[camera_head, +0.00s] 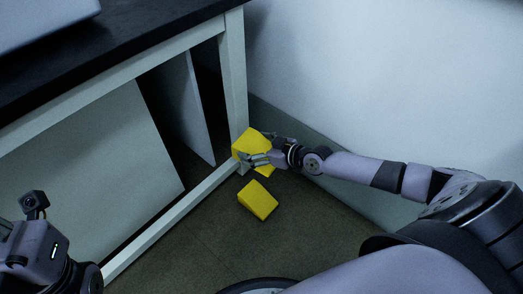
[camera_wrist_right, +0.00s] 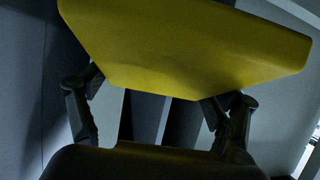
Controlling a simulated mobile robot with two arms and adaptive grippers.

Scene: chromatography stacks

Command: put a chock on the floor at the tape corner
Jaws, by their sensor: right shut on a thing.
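A yellow wedge-shaped chock (camera_head: 247,141) is held in my right gripper (camera_head: 258,159), beside the foot of the white table leg. In the right wrist view the same chock (camera_wrist_right: 185,45) fills the top, with the gripper's two dark fingers against its lower side. A small yellow patch shows just below the fingers; I cannot tell if it is the same chock. A second yellow chock (camera_head: 258,200) lies on the floor, nearer to me. I cannot make out the tape corner. My left wrist shows at the lower left, but its fingers do not.
A table with a black top (camera_head: 110,45) and white frame stands at the left, its low rail (camera_head: 165,228) running toward me. A pale wall (camera_head: 370,80) with a grey-green skirting closes the right side. The dark floor (camera_head: 200,250) is clear in front of the second chock.

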